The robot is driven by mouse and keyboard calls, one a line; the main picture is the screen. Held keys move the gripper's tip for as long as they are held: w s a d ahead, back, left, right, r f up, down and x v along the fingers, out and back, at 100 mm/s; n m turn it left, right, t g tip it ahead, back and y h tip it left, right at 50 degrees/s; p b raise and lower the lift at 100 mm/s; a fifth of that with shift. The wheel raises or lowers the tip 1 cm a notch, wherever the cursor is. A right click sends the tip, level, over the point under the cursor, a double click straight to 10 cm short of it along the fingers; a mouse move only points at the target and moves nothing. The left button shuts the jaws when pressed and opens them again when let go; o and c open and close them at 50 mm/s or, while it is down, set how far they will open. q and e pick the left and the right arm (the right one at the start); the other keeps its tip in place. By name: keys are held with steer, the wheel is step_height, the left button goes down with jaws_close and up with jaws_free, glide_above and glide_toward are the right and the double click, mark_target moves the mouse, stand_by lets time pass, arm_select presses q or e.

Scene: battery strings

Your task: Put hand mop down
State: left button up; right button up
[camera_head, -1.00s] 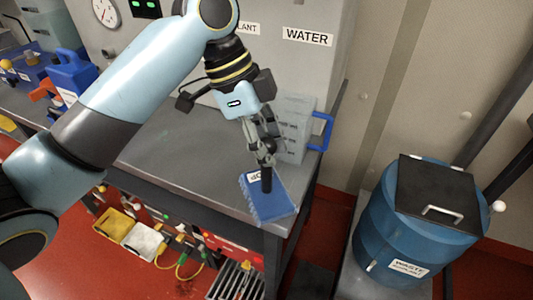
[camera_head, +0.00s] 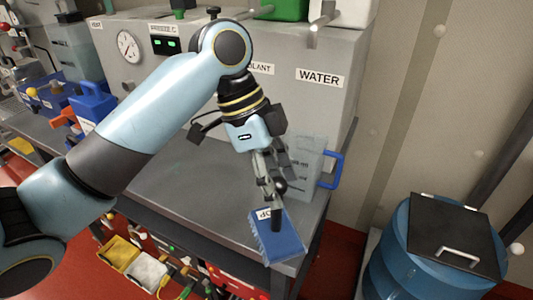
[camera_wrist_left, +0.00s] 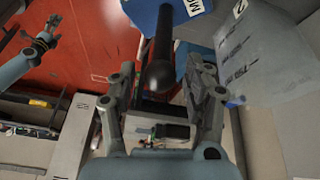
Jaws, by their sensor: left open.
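The hand mop has a blue head (camera_head: 283,244) with a white label and a black upright handle (camera_head: 276,214). In the head view it is at the front right corner of the grey bench (camera_head: 185,180), overlapping the edge. My left gripper (camera_head: 271,190) is open above it, at the top of the handle. In the left wrist view the handle (camera_wrist_left: 160,50) points between the open fingers (camera_wrist_left: 162,100), with its round end toward me. Part of the blue head (camera_wrist_left: 185,10) shows at the top. My right gripper (camera_wrist_left: 40,42) shows small at upper left, its jaw gap unclear.
A clear jug (camera_head: 308,160) with a blue handle stands close behind the left gripper. The grey WATER tank (camera_head: 330,95) backs the bench. A blue waste drum (camera_head: 395,265) stands at right. A blue container (camera_head: 92,105) is at left. The bench middle is clear.

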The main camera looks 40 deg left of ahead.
arm_select(q)
steer(key=v, duration=1.1)
steer(key=shift+a, duration=0.1)
